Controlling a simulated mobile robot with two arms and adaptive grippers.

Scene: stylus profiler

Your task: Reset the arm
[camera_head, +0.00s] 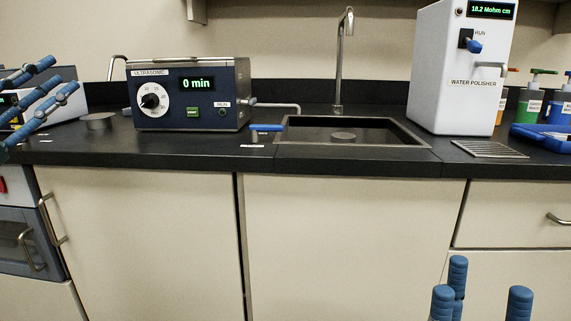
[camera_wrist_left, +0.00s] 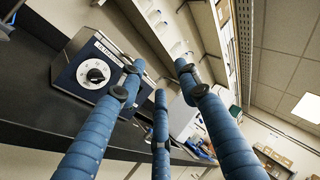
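My left gripper (camera_head: 54,78) is at the left edge in the head view, in front of the left end of the counter. Its blue fingers also show in the left wrist view (camera_wrist_left: 160,78), spread apart with nothing between them. My right gripper (camera_head: 480,285) shows at the bottom right in the head view, low in front of the cabinets. Only its blue fingertips are visible; they are apart, with nothing seen between them. The rest of the right arm is out of the picture.
An ultrasonic bath (camera_head: 190,93) reading 0 min stands on the dark counter (camera_head: 190,152); it also shows in the left wrist view (camera_wrist_left: 92,72). A sink (camera_head: 352,151) with a tall faucet (camera_head: 340,65), a water polisher (camera_head: 458,90) and a blue tray (camera_head: 545,140) are further right.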

